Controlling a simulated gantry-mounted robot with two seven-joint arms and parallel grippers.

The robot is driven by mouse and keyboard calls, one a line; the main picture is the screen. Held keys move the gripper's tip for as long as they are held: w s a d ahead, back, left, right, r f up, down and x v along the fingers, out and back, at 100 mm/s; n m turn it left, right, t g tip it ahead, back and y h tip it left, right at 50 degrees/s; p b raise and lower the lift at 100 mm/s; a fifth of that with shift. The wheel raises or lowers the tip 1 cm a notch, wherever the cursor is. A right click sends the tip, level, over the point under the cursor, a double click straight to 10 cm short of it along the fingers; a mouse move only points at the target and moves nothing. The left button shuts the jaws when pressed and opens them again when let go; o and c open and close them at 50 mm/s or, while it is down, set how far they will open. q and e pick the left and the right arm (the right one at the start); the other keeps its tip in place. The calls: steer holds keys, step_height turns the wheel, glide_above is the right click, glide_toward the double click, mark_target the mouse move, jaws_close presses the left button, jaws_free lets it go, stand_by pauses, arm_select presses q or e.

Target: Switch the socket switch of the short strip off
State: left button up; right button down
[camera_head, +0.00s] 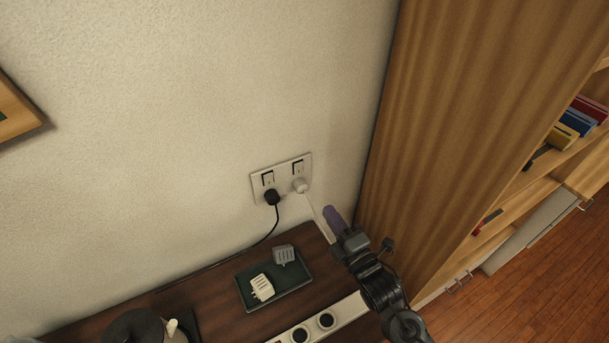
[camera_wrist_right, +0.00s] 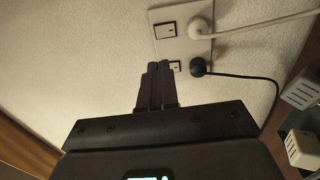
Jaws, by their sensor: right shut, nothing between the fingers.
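A white double socket plate (camera_head: 282,178) is on the wall. It holds a black plug (camera_head: 272,197) on the left and a white plug (camera_head: 299,185) on the right, with a switch above each: left switch (camera_head: 268,178), right switch (camera_head: 297,167). A white strip (camera_head: 345,310) with dark round outlets lies on the tabletop, partly out of frame. A white cable runs from the white plug down behind my right gripper (camera_head: 332,213), so its far end is hidden. That gripper is shut and empty, right of and below the plate. In the wrist view, its fingertips (camera_wrist_right: 158,66) appear beside the black plug's switch (camera_wrist_right: 175,66).
A dark tray (camera_head: 247,294) holds a grey adapter (camera_head: 284,255) and a white adapter (camera_head: 262,287). A dark round object (camera_head: 135,327) stands at the table's lower left.

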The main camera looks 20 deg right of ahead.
steer(key=shift+w, duration=0.1)
arm_select(q)
steer(key=shift+w+r, duration=0.1)
steer(key=shift+r, duration=0.1)
arm_select(e)
glide_toward(299, 166)
steer(key=w, duration=0.5)
steer(key=shift+a+r, duration=0.35)
steer(key=shift+w+a+r, duration=0.1)
steer(key=shift+w, duration=0.7)
arm_select(q)
steer(key=shift+a, duration=0.1)
